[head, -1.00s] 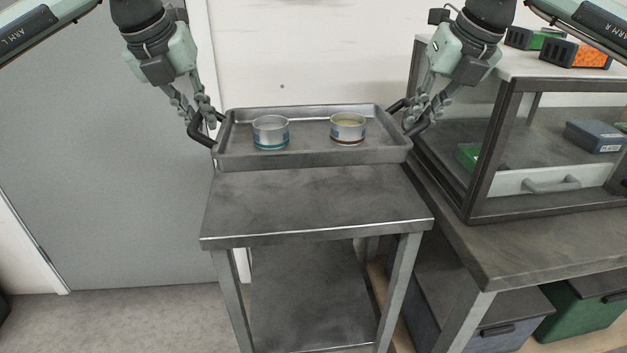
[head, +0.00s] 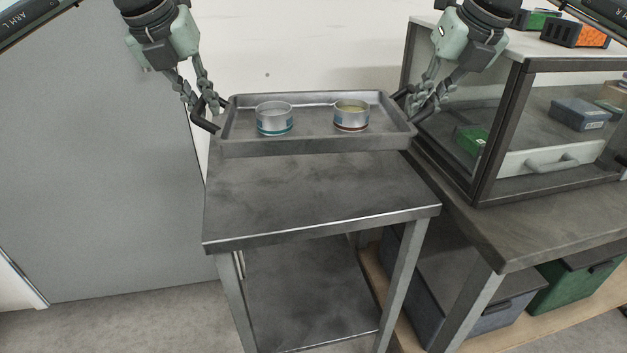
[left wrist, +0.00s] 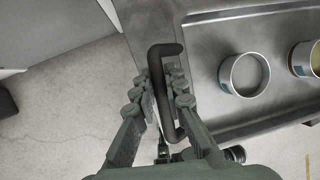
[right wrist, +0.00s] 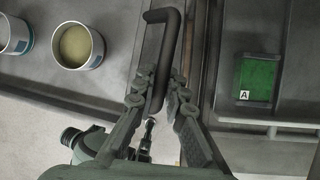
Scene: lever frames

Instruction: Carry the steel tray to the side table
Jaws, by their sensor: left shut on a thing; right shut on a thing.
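The steel tray (head: 320,147) is a grey shallow rectangle with dark bar handles at both ends. It looks level, at the back of the metal side table (head: 320,195); I cannot tell whether it touches the top. A teal-banded tin (head: 274,120) and a red-banded tin (head: 351,117) with yellowish contents stand upright on it. My left gripper (head: 203,106) is shut on the left handle, seen in the left wrist view (left wrist: 163,60). My right gripper (head: 418,108) is shut on the right handle, seen in the right wrist view (right wrist: 161,60).
A glass-fronted cabinet (head: 487,140) stands on a workbench (head: 500,235) close to the right of the tray. Lidded bins (head: 570,285) sit under the bench. A grey door (head: 100,170) is at the left. The side table's front part is bare.

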